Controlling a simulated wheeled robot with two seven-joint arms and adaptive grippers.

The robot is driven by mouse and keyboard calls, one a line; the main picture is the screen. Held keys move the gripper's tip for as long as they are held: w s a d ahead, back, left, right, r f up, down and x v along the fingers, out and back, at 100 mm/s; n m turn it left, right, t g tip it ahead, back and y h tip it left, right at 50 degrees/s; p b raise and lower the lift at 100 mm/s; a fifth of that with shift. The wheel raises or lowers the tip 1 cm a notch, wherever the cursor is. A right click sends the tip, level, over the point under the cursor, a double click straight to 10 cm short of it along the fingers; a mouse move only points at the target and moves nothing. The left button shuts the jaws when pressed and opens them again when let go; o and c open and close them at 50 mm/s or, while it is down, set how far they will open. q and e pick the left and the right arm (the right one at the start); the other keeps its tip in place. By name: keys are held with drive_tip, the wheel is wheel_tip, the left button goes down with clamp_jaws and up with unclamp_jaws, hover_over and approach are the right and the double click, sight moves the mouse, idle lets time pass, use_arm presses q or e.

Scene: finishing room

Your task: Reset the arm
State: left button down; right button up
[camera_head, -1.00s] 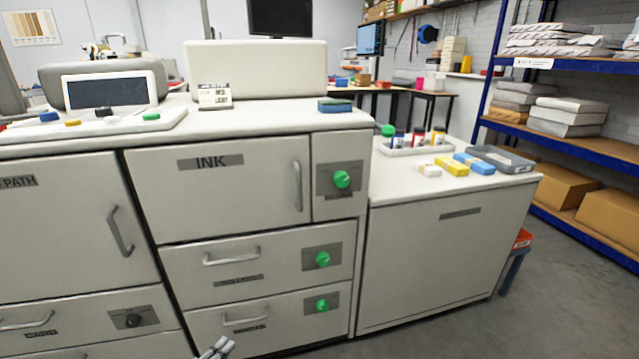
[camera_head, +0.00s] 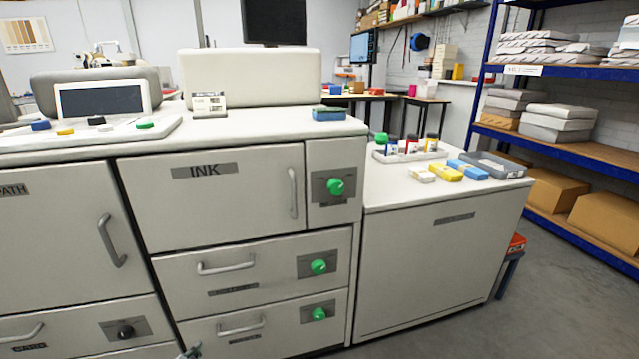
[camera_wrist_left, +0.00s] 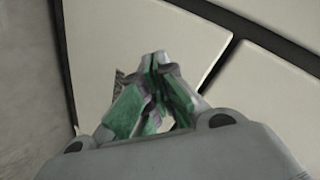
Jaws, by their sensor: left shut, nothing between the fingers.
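My left gripper (camera_head: 189,352) shows only as a small tip at the bottom edge of the head view, in front of the lower drawers of the grey machine (camera_head: 335,241). In the left wrist view the left gripper (camera_wrist_left: 158,62) is shut, its fingertips together with nothing between them. Pale machine panels (camera_wrist_left: 130,28) with dark gaps lie beyond the fingers. My right gripper is in neither view.
The INK door (camera_head: 240,205) and the drawers below are shut, with handles and green knobs (camera_head: 335,187) standing out. A lower cabinet top at right holds a bottle rack (camera_head: 410,154), small blocks and a grey tray (camera_head: 497,164). Grey floor (camera_head: 470,335) is clear at lower right.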

use_arm(q)
drive_tip(key=s+d+r+n+g+h, duration=0.35)
drive_tip(key=s+d, duration=0.35)
drive_tip(key=d, duration=0.5)
drive_tip(key=s+d+r+n+g+h, duration=0.2)
drive_tip(key=s+d+r, duration=0.3)
drive_tip(key=s+d, duration=0.45)
drive_tip(key=s+d+f+g, duration=0.1)
drive_tip(key=s+d+f, duration=0.1)
drive_tip(key=s, duration=0.2)
drive_tip(key=s+d+f+p, duration=0.1)
drive_tip(key=s+d+f, duration=0.1)
drive_tip(key=s+f, duration=0.1)
drive_tip(key=shift+s+n+g, duration=0.35)
drive_tip(key=shift+s+n, duration=0.05)
drive_tip(key=shift+n, duration=0.05)
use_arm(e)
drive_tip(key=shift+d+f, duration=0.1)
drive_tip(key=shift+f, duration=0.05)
use_arm(q)
drive_tip(key=shift+a+f+p, duration=0.1)
drive_tip(key=shift+f+p, duration=0.15)
drive_tip(key=shift+p, duration=0.5)
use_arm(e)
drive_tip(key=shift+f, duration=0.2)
